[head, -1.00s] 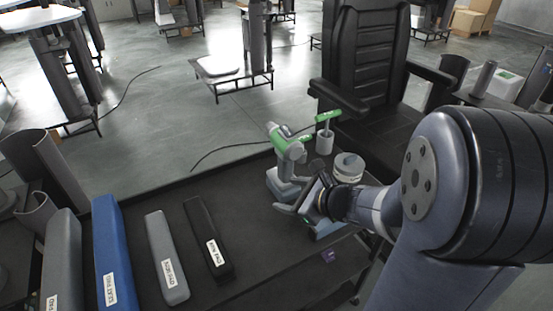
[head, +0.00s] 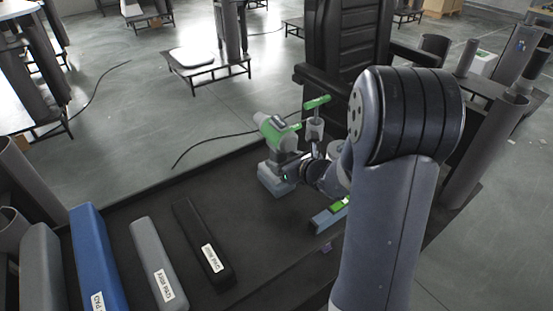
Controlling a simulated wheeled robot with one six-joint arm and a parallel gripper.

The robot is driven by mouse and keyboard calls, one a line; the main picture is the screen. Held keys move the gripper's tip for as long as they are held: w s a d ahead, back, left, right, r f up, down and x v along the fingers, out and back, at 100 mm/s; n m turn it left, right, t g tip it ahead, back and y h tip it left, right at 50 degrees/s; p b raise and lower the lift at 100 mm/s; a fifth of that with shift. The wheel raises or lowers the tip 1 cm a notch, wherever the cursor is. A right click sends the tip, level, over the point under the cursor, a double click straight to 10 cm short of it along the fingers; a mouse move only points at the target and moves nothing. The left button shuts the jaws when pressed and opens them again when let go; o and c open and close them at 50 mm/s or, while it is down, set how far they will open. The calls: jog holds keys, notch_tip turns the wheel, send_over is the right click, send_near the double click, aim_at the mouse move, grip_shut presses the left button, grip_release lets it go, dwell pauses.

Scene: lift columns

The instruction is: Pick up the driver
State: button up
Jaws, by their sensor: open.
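The driver (head: 272,130) is a green and grey power tool standing upright on its blue-grey base block (head: 272,182) near the far edge of the dark bench. My gripper (head: 287,170) is open at the driver's lower grip, on its right side. I cannot tell whether the fingers touch it or stand around it, because the wrist and the tool overlap. The driver's head shows clear above my gripper.
A green T-handled tool (head: 316,103) stands upright just right of the driver. A blue-grey block with a green top (head: 330,215) lies nearer, beside my arm. Several long pads, including a black one (head: 203,245), lie at the left. A black chair (head: 345,50) stands behind the bench.

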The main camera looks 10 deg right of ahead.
jog(key=shift+p+x, duration=0.45)
jog(key=shift+x, duration=1.8)
jog(key=shift+d+r, duration=0.1)
jog(key=shift+d, duration=0.05)
jog(key=shift+c, duration=0.2)
grip_shut()
jog(key=shift+w+r, duration=0.1)
